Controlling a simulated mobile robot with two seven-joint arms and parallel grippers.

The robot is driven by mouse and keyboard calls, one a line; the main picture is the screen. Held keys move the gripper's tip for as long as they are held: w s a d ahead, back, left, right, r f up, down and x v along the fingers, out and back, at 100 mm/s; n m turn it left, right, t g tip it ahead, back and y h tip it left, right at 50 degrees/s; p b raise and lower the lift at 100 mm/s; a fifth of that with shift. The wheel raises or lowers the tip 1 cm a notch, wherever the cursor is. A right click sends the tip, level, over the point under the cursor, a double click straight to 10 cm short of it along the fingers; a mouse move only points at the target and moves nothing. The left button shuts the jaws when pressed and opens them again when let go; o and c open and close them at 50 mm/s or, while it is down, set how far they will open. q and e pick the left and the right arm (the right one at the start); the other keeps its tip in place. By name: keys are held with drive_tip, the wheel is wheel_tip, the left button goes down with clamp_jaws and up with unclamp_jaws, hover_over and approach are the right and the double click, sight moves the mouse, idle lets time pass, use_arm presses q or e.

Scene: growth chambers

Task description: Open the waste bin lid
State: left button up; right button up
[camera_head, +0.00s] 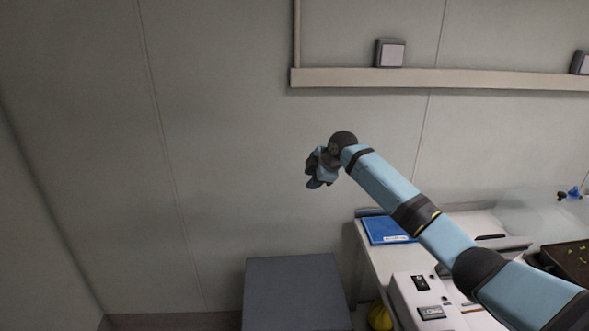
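A grey box with a flat top, which looks like the waste bin (294,287), stands against the wall at the bottom middle of the head view. Its flat top looks closed, and its lower part is cut off by the frame. My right arm reaches in from the lower right. My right gripper (317,184) is above the bin and apart from it, in front of the wall. It is small and seen at an angle, so its fingers are hard to make out. My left gripper is not in view.
A white bench (373,262) stands right of the bin, with a blue folder (386,230) and a white instrument (420,300) on it. A yellow object (380,316) sits low between bin and bench. A rail (450,79) runs along the wall. The left side is clear.

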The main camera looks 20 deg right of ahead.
drive_tip(key=s+a+f+m+p, duration=0.1)
drive_tip(key=s+a+f+p, duration=0.1)
drive_tip(key=s+a+f, duration=0.3)
drive_tip(key=s+a+f+m+p, duration=0.1)
drive_tip(key=s+a+f, duration=0.15)
drive_tip(key=f, duration=0.45)
drive_tip(key=s+a+f+m+t+p, duration=0.1)
drive_tip(key=s+a+f+m+p, duration=0.2)
drive_tip(key=s, duration=0.9)
drive_tip(key=s+a+f+m+t+y+p, duration=0.1)
drive_tip(key=s+f, duration=0.5)
drive_tip(key=s, duration=0.6)
drive_tip(key=a+m+p, duration=0.1)
drive_tip(key=a+m, duration=0.1)
drive_tip(key=shift+a+t+p, duration=0.3)
drive_tip(key=shift+a+p, duration=0.05)
drive_tip(key=shift+p, duration=0.05)
drive_tip(key=s+r+m+p, duration=0.1)
drive_tip(key=s, duration=0.4)
drive_tip(key=s+r+m+t+p, duration=0.1)
drive_tip(key=s+m, duration=0.1)
drive_tip(key=s, duration=0.4)
drive_tip(key=s+r+m+p, duration=0.1)
drive_tip(key=s+m, duration=0.1)
drive_tip(key=s, duration=0.3)
drive_tip(key=shift+s+r+t+h, duration=0.15)
drive_tip(key=shift+s+t+h, duration=0.15)
drive_tip(key=shift+s+h, duration=0.1)
drive_tip(key=shift+w, duration=0.1)
